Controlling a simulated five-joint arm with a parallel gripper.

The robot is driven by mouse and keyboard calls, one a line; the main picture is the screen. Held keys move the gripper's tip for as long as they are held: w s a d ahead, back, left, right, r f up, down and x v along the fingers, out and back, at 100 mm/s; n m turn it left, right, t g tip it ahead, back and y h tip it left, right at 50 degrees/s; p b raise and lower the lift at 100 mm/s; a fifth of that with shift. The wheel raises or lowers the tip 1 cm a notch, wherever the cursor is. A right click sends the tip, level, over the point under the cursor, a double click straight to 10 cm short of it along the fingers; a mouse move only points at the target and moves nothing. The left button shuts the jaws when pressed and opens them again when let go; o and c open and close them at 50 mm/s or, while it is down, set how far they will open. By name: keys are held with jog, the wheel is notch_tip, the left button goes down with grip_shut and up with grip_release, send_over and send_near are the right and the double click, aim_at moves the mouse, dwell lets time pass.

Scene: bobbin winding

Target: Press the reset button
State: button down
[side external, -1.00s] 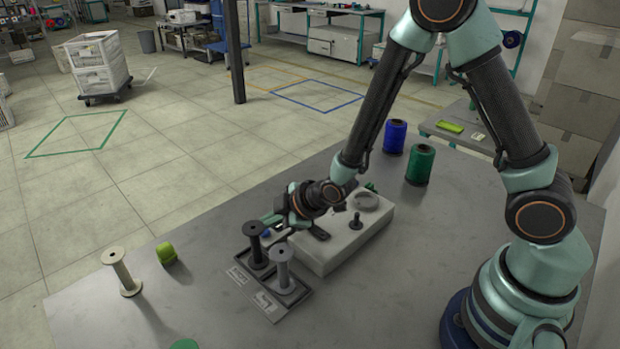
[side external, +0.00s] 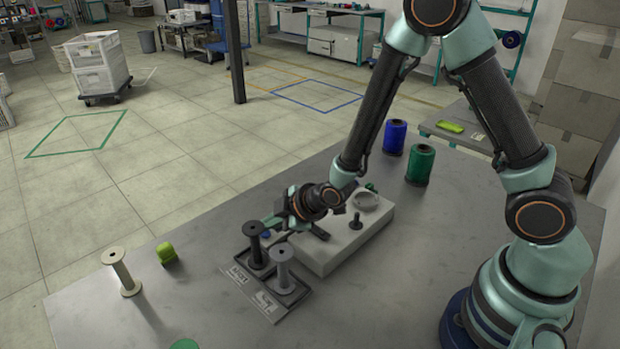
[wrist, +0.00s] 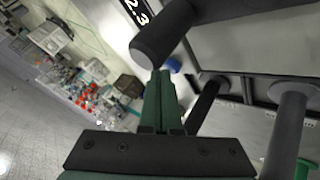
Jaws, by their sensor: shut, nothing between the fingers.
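The grey winder box (side external: 345,245) stands on the table with a dark post (side external: 356,221) and a round ring on top. A small blue button (side external: 265,235) shows at its left end, partly hidden by my gripper and a spool. It also shows in the wrist view (wrist: 173,65), just beyond my fingertips. My gripper (side external: 272,221) is low over that end of the box, its fingers shut and empty. In the wrist view the green fingers (wrist: 160,85) lie together, close to the button. I cannot tell whether they touch it.
A black spool (side external: 254,244) and a grey spool (side external: 283,269) stand in a dark labelled tray (side external: 268,304) in front of the box. A cream spool (side external: 121,272) and a yellow-green piece (side external: 166,252) are at left. Blue (side external: 395,138) and green (side external: 420,165) thread cones stand behind.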

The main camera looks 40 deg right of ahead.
jog(key=shift+f, duration=0.2)
dwell(0.3)
jog(key=shift+r, duration=0.9)
jog(key=shift+r, duration=2.5)
